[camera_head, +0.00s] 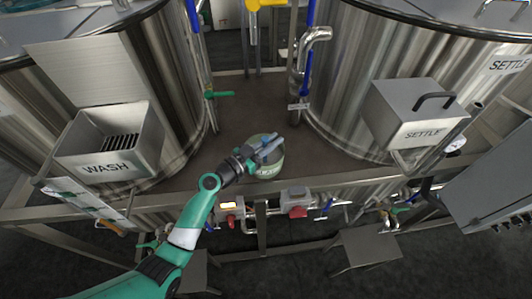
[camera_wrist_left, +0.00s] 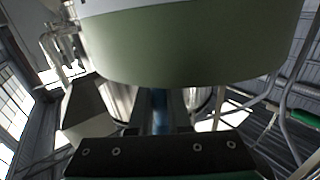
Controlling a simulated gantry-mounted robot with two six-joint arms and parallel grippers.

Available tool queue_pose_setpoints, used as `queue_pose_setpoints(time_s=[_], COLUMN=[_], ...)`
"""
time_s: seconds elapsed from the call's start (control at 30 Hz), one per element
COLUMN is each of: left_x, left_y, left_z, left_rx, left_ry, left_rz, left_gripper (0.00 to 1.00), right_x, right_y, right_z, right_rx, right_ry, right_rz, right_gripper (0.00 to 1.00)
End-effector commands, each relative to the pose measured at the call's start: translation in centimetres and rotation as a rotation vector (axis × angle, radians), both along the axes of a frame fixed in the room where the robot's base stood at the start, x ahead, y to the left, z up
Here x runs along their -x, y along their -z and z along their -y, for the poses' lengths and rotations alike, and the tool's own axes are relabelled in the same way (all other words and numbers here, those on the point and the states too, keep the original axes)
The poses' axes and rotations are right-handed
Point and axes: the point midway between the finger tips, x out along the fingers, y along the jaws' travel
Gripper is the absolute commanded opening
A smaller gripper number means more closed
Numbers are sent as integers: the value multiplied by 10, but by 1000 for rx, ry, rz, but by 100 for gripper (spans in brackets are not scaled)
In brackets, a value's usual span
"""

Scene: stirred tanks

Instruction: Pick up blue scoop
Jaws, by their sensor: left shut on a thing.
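My left gripper (camera_head: 268,148) reaches over the steel platform between two tanks, at a round pale green container (camera_head: 268,170) with lettering on its side. The container's green and white body (camera_wrist_left: 190,50) fills the top of the left wrist view, close to the fingers. The left gripper (camera_wrist_left: 160,115) is shut on a narrow blue piece, the blue scoop (camera_wrist_left: 160,104), seen between its fingers. The rest of the scoop is hidden by the gripper or the container. I cannot tell whether the scoop is clear of the container. My right gripper is not in view.
A steel WASH box (camera_head: 108,150) hangs on the left tank. A steel SETTLE box (camera_head: 418,112) with a black handle is on the right tank. A bent steel pipe (camera_head: 305,52) stands behind the container. Valves with red parts (camera_head: 297,211) sit below the platform edge.

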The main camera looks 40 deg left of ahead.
Motion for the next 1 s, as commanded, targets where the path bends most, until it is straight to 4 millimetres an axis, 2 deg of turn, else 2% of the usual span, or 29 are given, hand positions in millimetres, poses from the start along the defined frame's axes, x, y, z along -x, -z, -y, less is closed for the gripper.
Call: queue_pose_setpoints(time_s=[0.23,0.4,0.5,0.7,1.0], left_x=[0,0,17,47,109], left_y=[-10,-39,-60,-98,-122], left_z=[0,0,8,23,52], left_rx=[0,-2,-3,-3,-1], left_ry=[1,-1,0,0,0], left_rz=[1,3,2,2,0], left_gripper=[0,0,0,0,0], right_x=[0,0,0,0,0], right_y=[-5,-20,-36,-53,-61], right_z=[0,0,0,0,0], right_rx=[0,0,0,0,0], right_ry=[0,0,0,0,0], right_rz=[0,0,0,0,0], right_gripper=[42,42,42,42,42])
